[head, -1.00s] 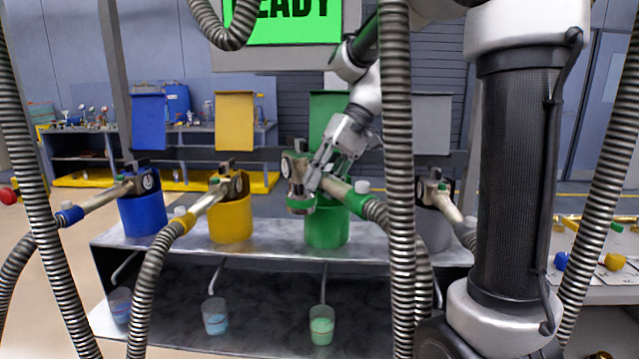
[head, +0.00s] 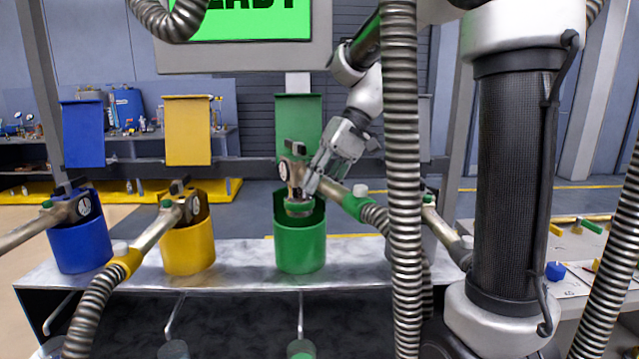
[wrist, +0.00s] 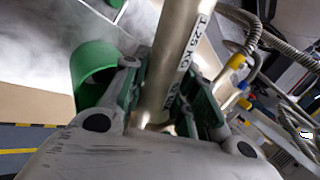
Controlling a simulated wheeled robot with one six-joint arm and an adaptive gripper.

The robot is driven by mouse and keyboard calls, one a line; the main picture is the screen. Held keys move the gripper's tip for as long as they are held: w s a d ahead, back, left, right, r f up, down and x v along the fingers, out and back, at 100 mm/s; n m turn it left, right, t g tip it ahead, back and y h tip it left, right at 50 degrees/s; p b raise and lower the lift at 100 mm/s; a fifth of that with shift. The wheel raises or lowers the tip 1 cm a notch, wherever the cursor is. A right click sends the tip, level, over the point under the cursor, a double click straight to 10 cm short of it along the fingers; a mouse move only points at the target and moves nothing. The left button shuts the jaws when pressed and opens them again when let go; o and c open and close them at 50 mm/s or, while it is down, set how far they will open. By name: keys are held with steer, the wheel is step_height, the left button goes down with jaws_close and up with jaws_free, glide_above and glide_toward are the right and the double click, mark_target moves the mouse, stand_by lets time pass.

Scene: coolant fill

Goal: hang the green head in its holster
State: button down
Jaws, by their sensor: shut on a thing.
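The green head (head: 297,175) is a metal nozzle with a round gauge, a green collar and a grey ribbed hose. My gripper (head: 318,172) is shut on its tube, which also shows between the fingers in the wrist view (wrist: 178,60). The green holster (head: 300,248) is an open cup on the metal shelf. The head's round lower end overlaps the cup's mouth in the head view; how deep it sits I cannot tell. The holster shows left of the tube in the wrist view (wrist: 92,75).
Blue (head: 78,240) and yellow (head: 187,245) holsters hold their heads to the left. A grey holster (head: 428,235) is partly hidden behind a hanging hose (head: 403,170). The shelf (head: 240,262) is bare between cups. A screen (head: 250,25) hangs above.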

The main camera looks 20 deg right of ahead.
steer(key=shift+f, duration=4.5)
steer(key=c, duration=1.1)
jaws_free()
steer(key=shift+o, duration=0.2)
steer(key=v, duration=1.2)
steer(key=s+d+f+t+h, duration=0.2)
steer(key=s+d+h, duration=0.1)
steer(key=s, duration=0.6)
steer(key=s+d+f+m+t+h, duration=0.1)
steer(key=s+d+f+t+h, duration=0.1)
steer(key=s, duration=0.8)
steer(key=shift+s+d+t+h, duration=0.25)
steer(key=shift+d+t+h, duration=0.3)
steer(key=shift+h, duration=0.35)
